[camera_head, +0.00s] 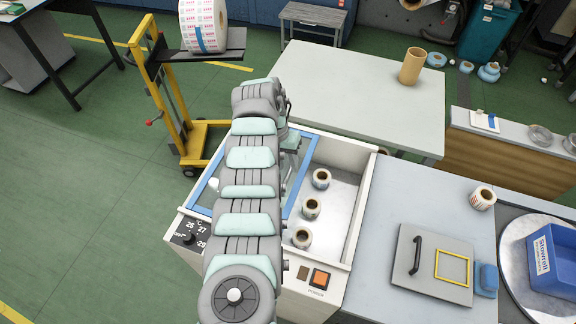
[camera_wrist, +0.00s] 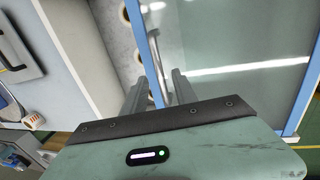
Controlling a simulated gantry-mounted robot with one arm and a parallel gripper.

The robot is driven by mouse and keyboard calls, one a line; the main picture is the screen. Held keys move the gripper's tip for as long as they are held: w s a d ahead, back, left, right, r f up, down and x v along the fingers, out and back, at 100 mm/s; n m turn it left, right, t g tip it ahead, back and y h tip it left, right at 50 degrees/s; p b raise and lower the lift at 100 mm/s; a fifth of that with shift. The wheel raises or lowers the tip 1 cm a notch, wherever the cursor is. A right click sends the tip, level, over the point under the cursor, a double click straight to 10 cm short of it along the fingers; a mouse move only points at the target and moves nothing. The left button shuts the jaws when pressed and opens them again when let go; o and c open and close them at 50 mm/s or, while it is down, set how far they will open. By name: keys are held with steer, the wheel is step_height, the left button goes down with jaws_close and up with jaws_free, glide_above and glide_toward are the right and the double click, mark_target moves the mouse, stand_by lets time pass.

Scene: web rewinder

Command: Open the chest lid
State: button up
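The white chest (camera_head: 362,205) stands below my arm. Its glass lid (camera_wrist: 235,45) has a blue frame (camera_head: 304,180) and lies flat over the left part of the chest. The right part is uncovered and shows several small label rolls inside. A metal bar handle (camera_wrist: 154,55) stands near the lid's edge in the wrist view. My gripper (camera_wrist: 160,78) is at this handle, its two fingers apart with the bar showing between them; I cannot tell whether they touch it. In the head view, my arm hides much of the lid and gripper (camera_head: 291,150).
A pale table (camera_head: 370,100) with a cardboard tube (camera_head: 412,66) stands behind the chest. A grey counter (camera_head: 385,270) with a handled plate (camera_head: 432,263) adjoins on the right. A yellow lift (camera_head: 160,85) bearing a large roll (camera_head: 203,25) stands at back left. Floor at left is clear.

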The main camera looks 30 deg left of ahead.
step_height(320, 180, up, 8)
steer(key=a, duration=0.1)
steer(key=shift+s+a+r, duration=0.15)
steer(key=shift+a+r, duration=0.1)
steer(key=shift+a, duration=0.05)
stand_by(0.4)
